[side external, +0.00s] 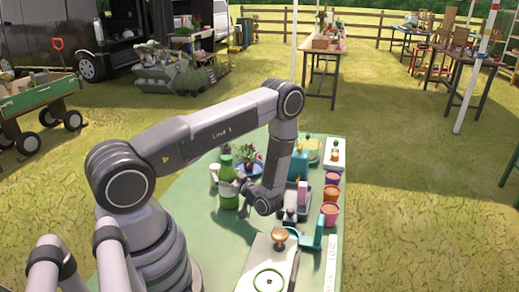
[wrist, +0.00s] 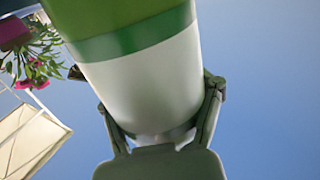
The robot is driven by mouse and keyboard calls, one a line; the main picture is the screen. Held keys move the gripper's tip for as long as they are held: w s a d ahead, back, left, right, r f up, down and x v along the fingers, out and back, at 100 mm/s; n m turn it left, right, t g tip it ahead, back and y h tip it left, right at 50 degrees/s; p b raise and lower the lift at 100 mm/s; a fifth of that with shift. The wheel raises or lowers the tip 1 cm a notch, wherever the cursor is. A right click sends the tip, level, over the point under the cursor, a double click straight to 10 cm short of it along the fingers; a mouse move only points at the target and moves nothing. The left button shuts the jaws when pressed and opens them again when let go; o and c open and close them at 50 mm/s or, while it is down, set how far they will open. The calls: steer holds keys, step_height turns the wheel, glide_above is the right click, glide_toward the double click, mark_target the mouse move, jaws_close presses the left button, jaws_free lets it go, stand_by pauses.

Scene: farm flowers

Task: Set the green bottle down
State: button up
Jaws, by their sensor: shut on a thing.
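The green bottle (side external: 227,172) is upright over the green table (side external: 203,245) in the side external view. In the wrist view the bottle (wrist: 140,75), green with a white band, fills the upper middle. My gripper (side external: 240,189) comes at it from the right in the side view. In the wrist view the fingers of my gripper (wrist: 160,108) are shut around the bottle, one on each side. I cannot tell whether the bottle's base touches the table.
A potted plant with pink flowers (side external: 248,158) stands behind the bottle, and a small white container (side external: 214,172) is close on its left. Several coloured pots (side external: 332,193) line the right edge. The table's left front is clear.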

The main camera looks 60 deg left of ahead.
steer(key=shift+f, duration=0.1)
steer(key=o, duration=1.3)
steer(key=shift+o, duration=0.2)
